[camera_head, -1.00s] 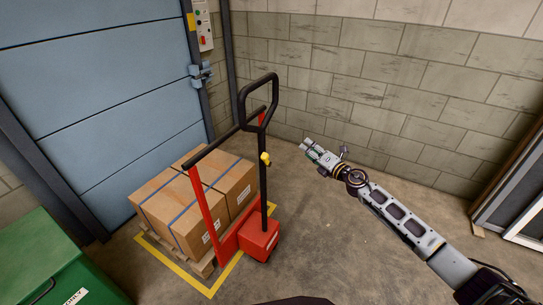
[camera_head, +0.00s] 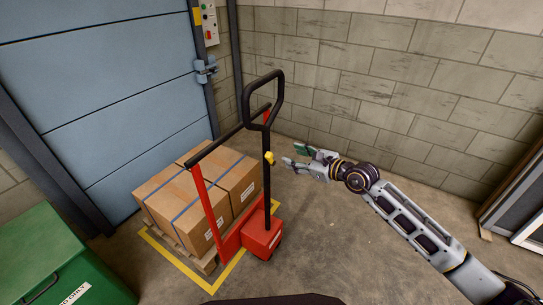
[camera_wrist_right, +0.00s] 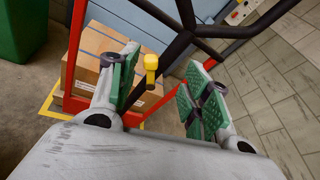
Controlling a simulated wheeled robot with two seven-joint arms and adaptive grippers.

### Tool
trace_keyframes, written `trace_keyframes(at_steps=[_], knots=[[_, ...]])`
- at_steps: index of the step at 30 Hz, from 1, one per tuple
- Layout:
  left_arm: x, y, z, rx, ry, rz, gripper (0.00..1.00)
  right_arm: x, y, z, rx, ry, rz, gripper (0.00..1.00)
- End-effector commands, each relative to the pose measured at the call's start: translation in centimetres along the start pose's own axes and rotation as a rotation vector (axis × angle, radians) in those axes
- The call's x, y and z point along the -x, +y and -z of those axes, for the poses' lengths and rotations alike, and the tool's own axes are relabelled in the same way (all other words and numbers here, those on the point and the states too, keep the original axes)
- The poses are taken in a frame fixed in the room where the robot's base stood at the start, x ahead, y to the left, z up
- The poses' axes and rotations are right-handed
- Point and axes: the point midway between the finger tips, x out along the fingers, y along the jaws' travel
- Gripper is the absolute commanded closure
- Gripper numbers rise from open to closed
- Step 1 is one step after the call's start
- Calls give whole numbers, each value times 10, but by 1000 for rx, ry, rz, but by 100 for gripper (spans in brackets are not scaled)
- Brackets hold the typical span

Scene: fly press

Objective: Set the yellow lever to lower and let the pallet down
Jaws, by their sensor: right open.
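The yellow lever (camera_head: 269,158) is a small knob on the black handle shaft of the red pallet truck (camera_head: 262,238). In the right wrist view the lever (camera_wrist_right: 151,66) shows between my fingers, closer to the left one. My right gripper (camera_head: 294,156) is open, just right of the lever in the head view; in the wrist view its green-padded fingers (camera_wrist_right: 158,92) are spread wide. I cannot tell whether it touches the lever. A wooden pallet (camera_head: 198,259) carries several strapped cardboard boxes (camera_head: 181,204) in front of the truck. My left gripper is not in view.
The black loop handle (camera_head: 245,101) rises above the lever. A green bin (camera_head: 40,245) stands at the lower left, a blue shutter door (camera_head: 110,80) behind the boxes. A yellow floor outline (camera_head: 190,275) surrounds the pallet. The floor to the right is clear.

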Motion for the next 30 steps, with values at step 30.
trace_keyframes(at_steps=[30], knots=[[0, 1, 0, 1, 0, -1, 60, -4, 5, 20, 237, 84, -36, 52]])
